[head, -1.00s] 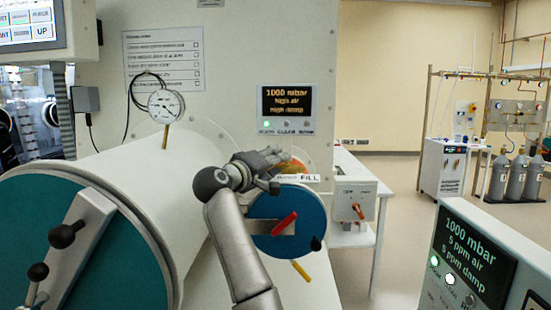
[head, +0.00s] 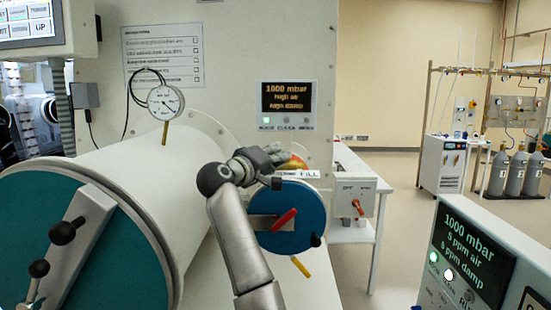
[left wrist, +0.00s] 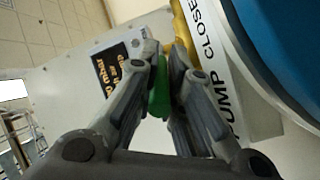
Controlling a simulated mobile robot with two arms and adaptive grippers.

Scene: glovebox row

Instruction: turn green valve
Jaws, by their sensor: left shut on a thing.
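The green valve handle (left wrist: 159,88) shows between the fingers of my left gripper (left wrist: 163,65) in the left wrist view. The gripper is shut on it, with a finger on each side. The gripper hides most of the valve there. A yellow part (left wrist: 184,35) stands just beyond the fingertips in the wrist view. My right gripper is not in view.
A large white chamber (head: 150,185) with a teal door stands to the left, with a gauge (head: 165,102) above. A display panel (head: 480,250) stands at front right.

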